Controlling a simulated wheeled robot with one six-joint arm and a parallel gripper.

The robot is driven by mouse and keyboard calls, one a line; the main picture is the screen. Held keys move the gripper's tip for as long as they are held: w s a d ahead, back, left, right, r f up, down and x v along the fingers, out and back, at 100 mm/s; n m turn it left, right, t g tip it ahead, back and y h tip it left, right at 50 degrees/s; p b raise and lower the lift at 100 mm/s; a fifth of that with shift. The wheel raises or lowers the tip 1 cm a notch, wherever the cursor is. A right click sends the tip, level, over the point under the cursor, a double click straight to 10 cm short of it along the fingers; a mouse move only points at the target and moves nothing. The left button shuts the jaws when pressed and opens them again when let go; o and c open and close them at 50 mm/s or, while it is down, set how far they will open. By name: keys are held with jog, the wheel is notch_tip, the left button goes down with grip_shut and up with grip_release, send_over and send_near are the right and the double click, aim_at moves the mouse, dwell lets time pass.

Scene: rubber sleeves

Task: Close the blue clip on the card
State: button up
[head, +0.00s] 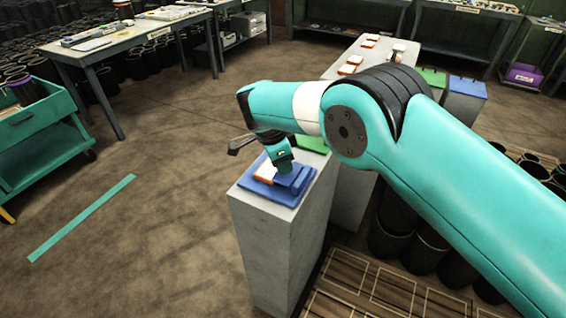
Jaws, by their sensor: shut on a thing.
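The blue clip (291,180) is on the blue plate (258,190) on top of a grey pedestal. The card (265,173), white and orange, lies on the plate, just left of the clip and partly hidden by my arm. My gripper (284,168) points down from above and is shut on the clip. The fingertips are small in the picture, and I cannot see how far the clip's jaws are apart or whether they touch the card.
A green plate (314,144) lies behind on the pedestal row. Another blue-topped stand (467,87) is at the back right. A teal cart (40,125) stands at the left. The floor left of the pedestal is open, marked by a teal strip (82,217).

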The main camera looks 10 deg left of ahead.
jog(key=shift+f, duration=0.1)
jog(key=o, duration=0.9)
jog(key=p+v, duration=1.4)
jog(key=v, duration=0.3)
jog(key=shift+r, duration=0.25)
